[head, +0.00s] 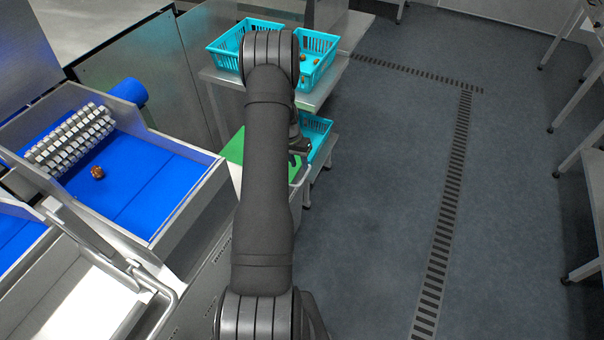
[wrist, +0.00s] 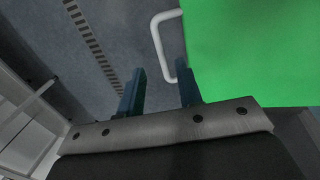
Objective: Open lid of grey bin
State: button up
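A flat green panel, seemingly the lid (wrist: 255,50), fills the upper right of the wrist view; part of it shows left of my arm in the head view (head: 233,150). A pale bar handle (wrist: 158,40) sticks out from its left edge, and it also shows in the head view (head: 302,176). My gripper (wrist: 160,88) is open, with its two dark fingers apart and nothing clearly held. The handle's lower end is close to the right fingertip; I cannot tell if they touch. The bin's grey body is not clearly visible, with my arm hiding much there.
Turquoise crates (head: 316,42) stand on a steel shelf (head: 325,88) behind my arm, with another crate (head: 318,128) lower down. A blue conveyor (head: 135,185) with a brown date (head: 97,172) is at left. Open floor (head: 390,180) with a drain grate (head: 445,215) lies right.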

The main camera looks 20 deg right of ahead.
notch_tip(320, 180, down, 6)
jog(key=d, duration=0.1)
jog(key=shift+s, duration=0.45)
jog(key=shift+f, duration=0.1)
grip_shut()
